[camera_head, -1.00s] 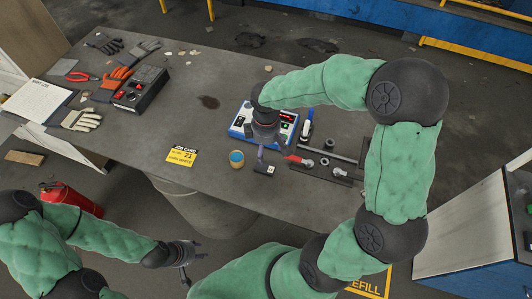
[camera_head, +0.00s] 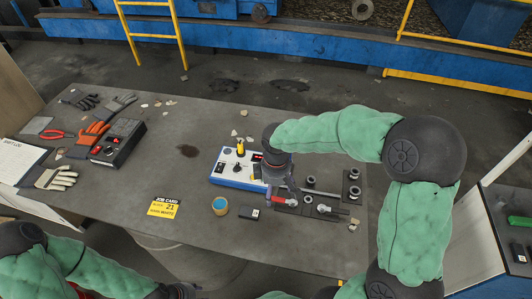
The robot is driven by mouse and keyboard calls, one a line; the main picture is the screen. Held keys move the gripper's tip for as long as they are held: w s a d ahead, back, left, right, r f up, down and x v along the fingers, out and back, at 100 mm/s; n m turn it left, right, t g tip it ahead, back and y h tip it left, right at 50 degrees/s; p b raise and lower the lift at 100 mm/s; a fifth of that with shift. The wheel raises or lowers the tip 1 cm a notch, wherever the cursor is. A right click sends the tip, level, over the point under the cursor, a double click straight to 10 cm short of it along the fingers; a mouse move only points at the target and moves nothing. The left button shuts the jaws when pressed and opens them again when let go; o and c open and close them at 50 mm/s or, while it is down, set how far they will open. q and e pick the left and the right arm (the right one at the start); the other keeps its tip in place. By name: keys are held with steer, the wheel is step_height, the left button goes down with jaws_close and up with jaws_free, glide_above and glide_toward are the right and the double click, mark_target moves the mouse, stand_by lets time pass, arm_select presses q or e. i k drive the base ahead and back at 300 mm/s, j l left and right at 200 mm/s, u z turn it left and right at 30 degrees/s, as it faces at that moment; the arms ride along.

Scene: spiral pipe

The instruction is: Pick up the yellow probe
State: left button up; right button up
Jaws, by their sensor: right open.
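The yellow probe (camera_head: 240,148) stands upright at the back of a blue-and-white instrument box (camera_head: 228,179), with its yellow upper part and a dark tip showing. My right gripper (camera_head: 281,196) points down at the right end of this box, to the right of the probe and apart from it. My right wrist hides part of the box's right side. My left arm is low at the left, and its gripper (camera_head: 184,291) is only partly in view at the bottom edge.
A dark tray (camera_head: 338,214) with fittings and a red-handled tool (camera_head: 285,201) lies right of the box. A round blue-topped container (camera_head: 220,206), a small dark block (camera_head: 249,213) and a yellow job card (camera_head: 164,209) lie in front. The table's middle left is mostly clear.

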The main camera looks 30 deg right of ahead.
mark_target(241, 145)
steer(key=z, duration=0.65)
